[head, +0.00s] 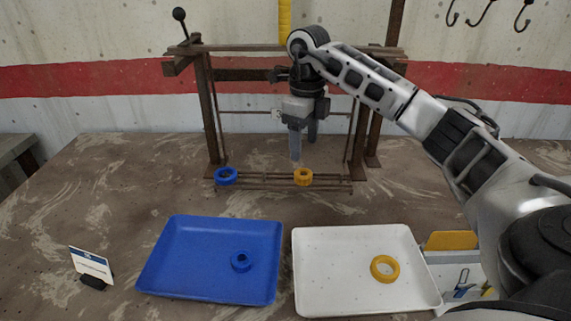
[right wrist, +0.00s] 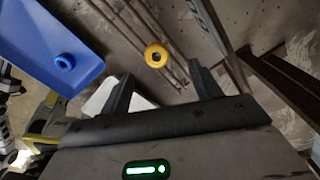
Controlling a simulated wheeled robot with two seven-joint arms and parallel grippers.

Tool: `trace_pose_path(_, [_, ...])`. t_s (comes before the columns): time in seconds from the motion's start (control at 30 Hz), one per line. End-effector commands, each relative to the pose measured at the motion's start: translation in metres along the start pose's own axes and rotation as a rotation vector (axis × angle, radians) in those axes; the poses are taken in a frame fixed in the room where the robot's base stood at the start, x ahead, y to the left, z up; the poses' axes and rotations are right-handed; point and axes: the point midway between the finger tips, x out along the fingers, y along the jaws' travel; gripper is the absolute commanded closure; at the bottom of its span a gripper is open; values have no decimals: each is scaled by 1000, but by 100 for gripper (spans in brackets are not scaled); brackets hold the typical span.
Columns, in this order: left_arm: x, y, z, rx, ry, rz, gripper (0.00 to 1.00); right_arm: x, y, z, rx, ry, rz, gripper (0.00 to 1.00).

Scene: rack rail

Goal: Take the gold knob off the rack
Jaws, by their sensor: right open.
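The gold knob (head: 303,177) is a thick ring-shaped piece on the low rails of the rack (head: 205,110), at the right part of the rails. My right gripper (head: 298,155) points down just above and behind it, with its fingers apart. In the right wrist view the gold knob (right wrist: 157,55) shows beyond the open fingertips (right wrist: 162,72), roughly centred between them and not held. A blue knob (head: 226,176) sits at the left part of the same rails. My left gripper is not in view.
A blue tray (head: 185,245) holds a blue piece (head: 241,261). A white tray (head: 325,240) holds a gold ring (head: 385,268). A small sign (head: 91,264) stands at left. The rack's uprights and top beam surround my right gripper closely.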

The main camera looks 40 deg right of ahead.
Motion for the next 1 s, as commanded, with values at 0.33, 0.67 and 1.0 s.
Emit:
trace_pose_path(0.33, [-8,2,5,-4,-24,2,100,40,4,-2,0,6,2,37])
trace_pose_path(0.67, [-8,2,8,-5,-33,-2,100,73,5,-1,0,2,0,37])
trace_pose_path(1.0, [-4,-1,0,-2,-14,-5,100,72,5,-1,0,1,0,84])
